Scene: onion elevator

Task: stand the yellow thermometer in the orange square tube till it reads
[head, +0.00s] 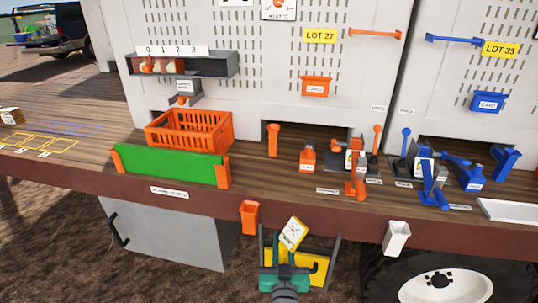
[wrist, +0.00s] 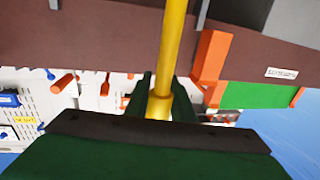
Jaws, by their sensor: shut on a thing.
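My gripper (head: 287,258) is shut on the yellow thermometer (head: 293,233), low in front of the bench's front edge. The thermometer's square dial, white with a yellow rim, shows tilted above the fingers; its reading is too small to make out. In the wrist view a yellow shaft of the thermometer (wrist: 172,45) rises from between the fingers (wrist: 166,100). The orange square tube (head: 250,217) is fixed to the bench's front edge, left of the dial in the head view. It also shows in the wrist view (wrist: 213,57), beside the shaft and apart from it.
A white square tube (head: 397,238) hangs on the edge further right. A yellow panel (head: 313,268) shows behind my gripper. On the bench (head: 300,200) stand an orange crate (head: 190,131), a green panel (head: 172,166) and orange and blue fittings. A grey box (head: 180,232) is below left.

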